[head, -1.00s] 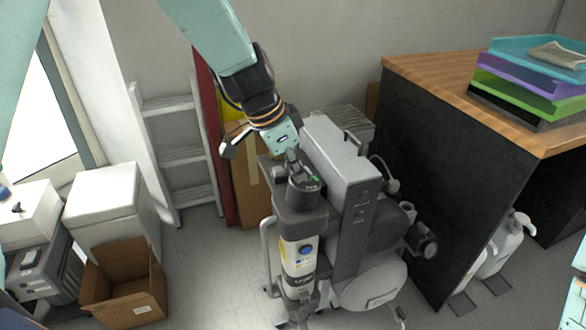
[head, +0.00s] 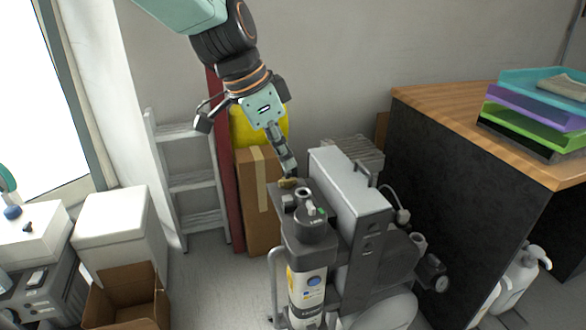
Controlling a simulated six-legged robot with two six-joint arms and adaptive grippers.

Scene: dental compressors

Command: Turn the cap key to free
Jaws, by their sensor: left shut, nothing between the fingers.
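The grey compressor (head: 345,185) stands on the floor in the middle. At its front left is an upright canister with a dark round cap (head: 312,232). A small raised dark piece, seemingly the cap key (head: 306,203), stands on the cap beside a small green mark. I cannot read which position it is turned to. My left gripper (head: 289,170) points down just behind the cap, its fingers shut and empty. Its tips are close to a small brass-coloured fitting (head: 289,183); I cannot tell if they touch it. My right gripper is out of view.
A wooden-topped desk (head: 440,115) with stacked trays (head: 530,110) stands at right. Behind the compressor are a cardboard box (head: 258,200) and a step ladder (head: 193,183). An open carton (head: 125,300) and a white bin (head: 120,230) are at left. Some floor between is clear.

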